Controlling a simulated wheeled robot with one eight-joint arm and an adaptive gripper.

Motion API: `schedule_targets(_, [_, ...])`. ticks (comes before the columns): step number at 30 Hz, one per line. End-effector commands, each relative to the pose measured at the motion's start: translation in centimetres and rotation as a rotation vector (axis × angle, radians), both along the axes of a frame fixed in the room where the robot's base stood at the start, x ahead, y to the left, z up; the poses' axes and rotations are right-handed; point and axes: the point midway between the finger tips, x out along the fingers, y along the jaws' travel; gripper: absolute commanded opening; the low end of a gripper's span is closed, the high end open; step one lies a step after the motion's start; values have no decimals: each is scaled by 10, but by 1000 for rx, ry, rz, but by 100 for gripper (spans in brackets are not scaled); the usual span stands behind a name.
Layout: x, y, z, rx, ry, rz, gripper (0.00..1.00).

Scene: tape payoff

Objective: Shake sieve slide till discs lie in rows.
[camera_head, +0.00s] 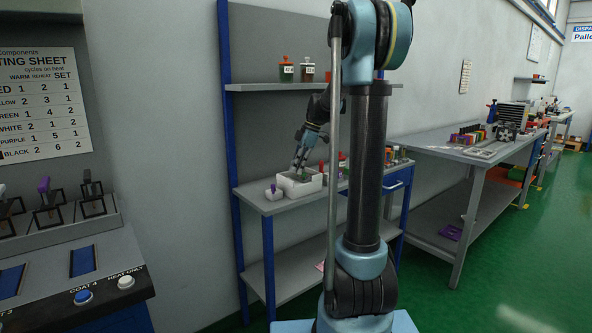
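My gripper (299,168) is small in the view, at the end of my arm, pointing down over a white open box (312,186) on the grey workbench. Its fingertips are at or just above the box; I cannot tell if they touch anything, or whether they are open or shut. Something greenish shows inside the box, too small to make out. I cannot pick out a sieve slide or any discs for certain. My arm hides part of the bench to the right of the box.
A small white item with a purple top (273,192) stands left of the box. Small jars (286,69) stand on the shelf above (262,87). A longer table (425,143) with coloured items is at right. A panel with buttons (82,297) is at left.

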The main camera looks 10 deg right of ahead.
Motion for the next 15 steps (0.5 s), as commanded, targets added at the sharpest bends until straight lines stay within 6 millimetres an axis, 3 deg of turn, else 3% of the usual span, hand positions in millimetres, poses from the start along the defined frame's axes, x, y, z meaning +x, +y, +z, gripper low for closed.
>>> schedule_targets(5, [0,10,2,-2,0,0,0])
schedule_targets(11, [-2,40,6,0,0,-1,0])
schedule_targets(15, [-1,28,30,0,1,-4,0])
